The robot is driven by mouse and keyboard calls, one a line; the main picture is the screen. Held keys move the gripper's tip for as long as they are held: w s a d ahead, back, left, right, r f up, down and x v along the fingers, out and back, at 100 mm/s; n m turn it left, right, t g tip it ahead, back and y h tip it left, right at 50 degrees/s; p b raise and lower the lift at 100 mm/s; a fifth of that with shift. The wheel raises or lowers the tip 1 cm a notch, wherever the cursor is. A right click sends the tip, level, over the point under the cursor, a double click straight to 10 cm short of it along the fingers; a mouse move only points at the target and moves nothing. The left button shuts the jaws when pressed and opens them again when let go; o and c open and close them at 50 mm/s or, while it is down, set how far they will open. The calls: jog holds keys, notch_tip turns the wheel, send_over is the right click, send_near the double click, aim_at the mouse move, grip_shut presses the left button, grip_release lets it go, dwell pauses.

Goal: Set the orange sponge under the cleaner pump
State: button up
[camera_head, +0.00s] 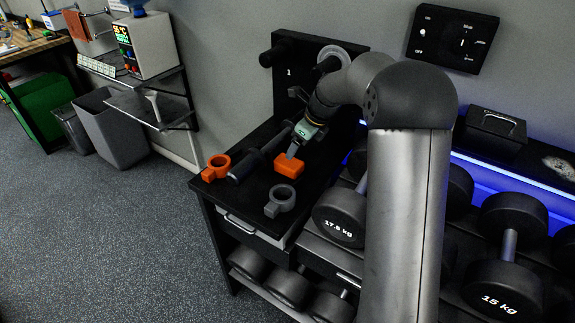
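The orange sponge appears to be the small orange block (289,166) on the black bench top (245,190), in the middle of the head view. My gripper (293,153) points down at the block's upper side, and its fingertips are at or just above it. Contact between them is not clear. The fingers are small and seen from the side, so whether they are open or closed on the block cannot be told. I cannot clearly identify a cleaner pump. A black wall panel marked 1 (288,88) stands behind the bench, partly hidden by my arm.
An orange ring clamp (215,168) and a grey ring clamp (280,201) lie near the front edge. A black dumbbell-like bar (258,155) lies just left of the block. Dumbbells (340,216) fill the rack at right. The floor at left is open.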

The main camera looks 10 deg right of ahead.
aim_at(292, 163)
jog(key=x, duration=0.4)
jog(key=shift+s+d+f+p+x, duration=0.15)
jog(key=shift+p+x, duration=0.1)
jog(key=shift+x, duration=0.7)
jog(key=shift+s+d+p+x, duration=0.1)
jog(key=shift+p+x, duration=0.15)
jog(key=shift+x, duration=0.65)
jog(key=shift+s+d+f+p+x, duration=0.15)
jog(key=shift+p+x, duration=0.1)
jog(key=shift+x, duration=0.7)
jog(key=shift+a+r, duration=0.1)
jog(key=shift+r, duration=0.05)
jog(key=c, duration=1.1)
jog(key=shift+r, duration=0.15)
